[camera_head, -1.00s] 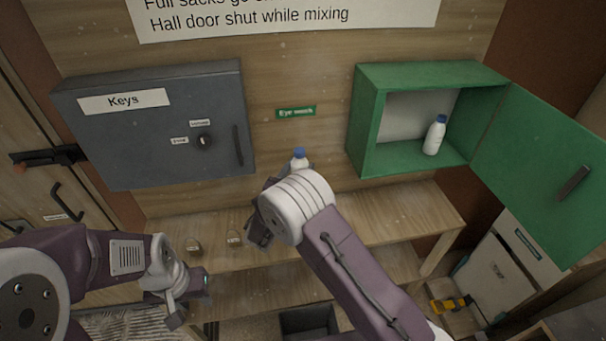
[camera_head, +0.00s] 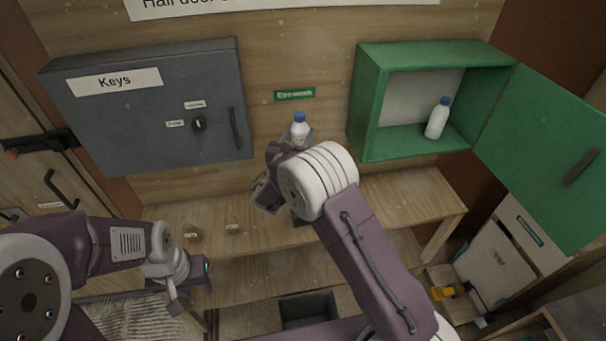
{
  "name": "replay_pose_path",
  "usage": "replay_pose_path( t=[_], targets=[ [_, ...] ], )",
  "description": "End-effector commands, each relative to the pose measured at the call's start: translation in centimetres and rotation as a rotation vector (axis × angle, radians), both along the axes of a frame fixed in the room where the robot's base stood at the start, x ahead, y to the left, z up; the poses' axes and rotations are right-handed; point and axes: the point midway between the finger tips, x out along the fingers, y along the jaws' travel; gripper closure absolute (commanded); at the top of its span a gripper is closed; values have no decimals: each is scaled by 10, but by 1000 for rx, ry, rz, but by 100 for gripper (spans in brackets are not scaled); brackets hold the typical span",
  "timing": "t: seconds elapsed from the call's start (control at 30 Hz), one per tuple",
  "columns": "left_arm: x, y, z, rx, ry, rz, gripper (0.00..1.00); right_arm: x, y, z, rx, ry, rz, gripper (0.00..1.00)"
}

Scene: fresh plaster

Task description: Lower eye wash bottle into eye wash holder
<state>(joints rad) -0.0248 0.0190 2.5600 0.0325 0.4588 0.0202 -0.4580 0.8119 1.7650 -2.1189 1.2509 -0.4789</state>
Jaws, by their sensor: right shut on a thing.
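A white eye wash bottle (camera_head: 299,131) with a blue cap is upright just below the green Eye-wash sign (camera_head: 295,94) on the wooden wall. My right gripper (camera_head: 290,150) is shut on it; its wrist hides the bottle's lower part and most of the fingers. A small grey edge shows beside the bottle; I cannot tell whether it is the holder or my gripper. No holder is clearly visible. My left gripper (camera_head: 190,293) is low at the left, away from the bottle, and its jaw opening is unclear.
A second blue-capped bottle (camera_head: 438,118) stands in the open green cabinet (camera_head: 367,115), whose door (camera_head: 545,150) swings out right. A grey Keys box (camera_head: 150,120) hangs at left. A wooden bench (camera_head: 390,205) runs below, with two small tagged items at its left.

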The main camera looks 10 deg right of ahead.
Motion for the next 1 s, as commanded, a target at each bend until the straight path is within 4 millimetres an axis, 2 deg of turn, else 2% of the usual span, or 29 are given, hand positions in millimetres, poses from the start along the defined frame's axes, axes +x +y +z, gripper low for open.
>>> replay_pose_path(
  t=[0.03,0.2,0.57,1.0],
  targets=[
    [0,0,-8,0,0,0,64,0,0,-11,0,-1,0,100],
    [0,0,-12,0,0,0,64,0,0,-20,0,-4,0,100],
    [0,0,-11,0,0,0,64,1,0,-20,0,-4,0,100],
    [0,0,-18,0,0,0,64,16,-8,-20,1,-3,0,100]
  ],
)
